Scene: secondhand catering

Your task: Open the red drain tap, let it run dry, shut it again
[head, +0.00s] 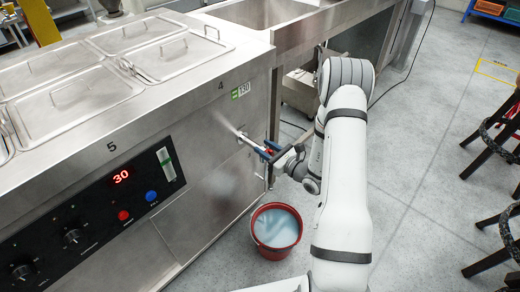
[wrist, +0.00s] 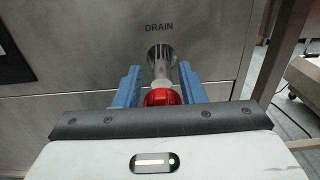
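The red drain tap (wrist: 162,97) sits on a metal spout (wrist: 160,60) below the word DRAIN on the steel front. In the head view the spout (head: 243,136) sticks out from the cabinet's side. My gripper (wrist: 160,85) has its two blue fingers on either side of the red tap, with what look like slim gaps to it. In the head view my gripper (head: 265,151) is at the tap and mostly hides it. A red bucket (head: 257,245) stands on the floor below, holding pale bluish liquid. I cannot see any stream falling.
The steel counter (head: 215,75) has lidded pans on top and a control panel (head: 100,215) reading 30, with a sight gauge (head: 166,163) beside it. A sink unit stands behind. Dark stools (head: 495,150) stand at the right; the floor between is clear.

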